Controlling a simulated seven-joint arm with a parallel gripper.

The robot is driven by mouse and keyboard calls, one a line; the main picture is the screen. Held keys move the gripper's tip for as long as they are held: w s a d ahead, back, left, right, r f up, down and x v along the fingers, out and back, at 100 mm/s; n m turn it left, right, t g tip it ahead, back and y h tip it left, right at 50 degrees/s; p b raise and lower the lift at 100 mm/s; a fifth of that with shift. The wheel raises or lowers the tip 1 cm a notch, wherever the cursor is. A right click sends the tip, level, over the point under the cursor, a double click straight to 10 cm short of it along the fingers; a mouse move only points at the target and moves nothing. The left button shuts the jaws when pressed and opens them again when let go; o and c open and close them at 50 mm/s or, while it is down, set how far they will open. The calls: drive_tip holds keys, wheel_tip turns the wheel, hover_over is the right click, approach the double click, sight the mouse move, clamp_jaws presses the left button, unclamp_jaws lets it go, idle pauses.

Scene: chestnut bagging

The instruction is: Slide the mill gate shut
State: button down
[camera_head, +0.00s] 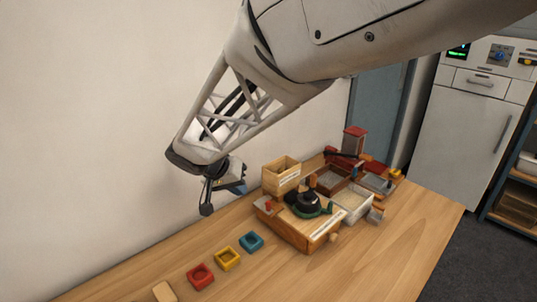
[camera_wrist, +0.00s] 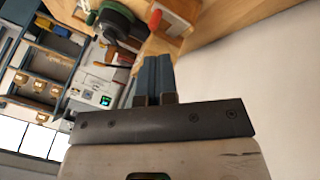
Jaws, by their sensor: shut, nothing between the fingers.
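A wooden unit with a dark round part and green ring (camera_head: 308,203) stands on the table. A small red knob (camera_head: 268,205) sits at its left end. In the wrist view the green and black round part (camera_wrist: 116,22) is at the top, with a red handle (camera_wrist: 155,18) beside it. A red tower-like unit (camera_head: 353,140) stands farther back. I cannot tell which part is the mill gate or how far it is open. My gripper (camera_head: 207,209) hangs in the air left of the wooden unit, apart from it. Its blue fingers (camera_wrist: 155,62) are together and empty.
A wooden box (camera_head: 281,176) stands behind the wooden unit, and a pale tray (camera_head: 353,205) lies to its right. Red (camera_head: 200,277), yellow (camera_head: 227,259) and blue (camera_head: 251,242) square cups line the table's left front. The table (camera_head: 390,250) is clear at front right.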

drive_tip(key=shift+t, duration=0.3)
drive_tip(key=a, duration=0.1)
drive_tip(key=a+f, duration=0.1)
drive_tip(key=a, duration=0.1)
drive_tip(key=w+a, duration=0.1)
drive_tip(key=shift+a+f, duration=0.2)
approach(265, 208)
wheel_tip(265, 208, down, 4)
drive_tip(key=w+a, duration=0.1)
drive_tip(key=w, duration=0.1)
drive_tip(key=shift+d+f, duration=0.25)
drive_tip(key=shift+d, duration=1.55)
